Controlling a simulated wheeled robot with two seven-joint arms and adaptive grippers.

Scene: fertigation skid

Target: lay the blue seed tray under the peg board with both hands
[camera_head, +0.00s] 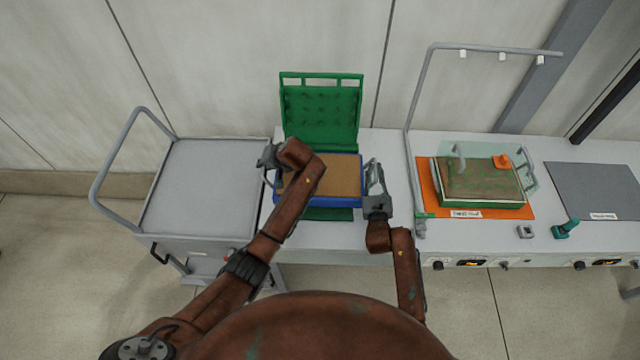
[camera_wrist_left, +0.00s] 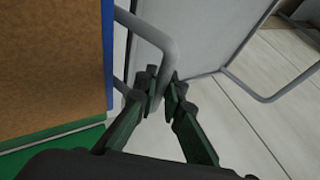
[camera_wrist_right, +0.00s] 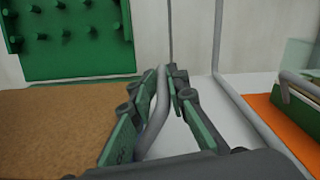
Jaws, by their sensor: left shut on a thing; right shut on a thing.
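The blue seed tray (camera_head: 348,202) is filled with brown soil and lies level over a green base (camera_head: 332,214) on the bench. The green peg board (camera_head: 320,112) stands upright behind it, its pegs facing forward; it also shows in the right wrist view (camera_wrist_right: 70,40). My left gripper (camera_head: 268,163) is shut on the tray's left grey handle (camera_wrist_left: 158,50). My right gripper (camera_head: 374,180) is shut on the tray's right grey handle (camera_wrist_right: 158,108). My left forearm hides part of the tray. Whether the tray touches the base, I cannot tell.
A grey cart (camera_head: 205,185) with a bare top stands at the left. A grey tube frame (camera_head: 412,150) rises right of the tray. Beyond it, a green soil-filled tray (camera_head: 482,182) lies on an orange mat (camera_head: 430,185). A grey mat (camera_head: 595,188) lies far right.

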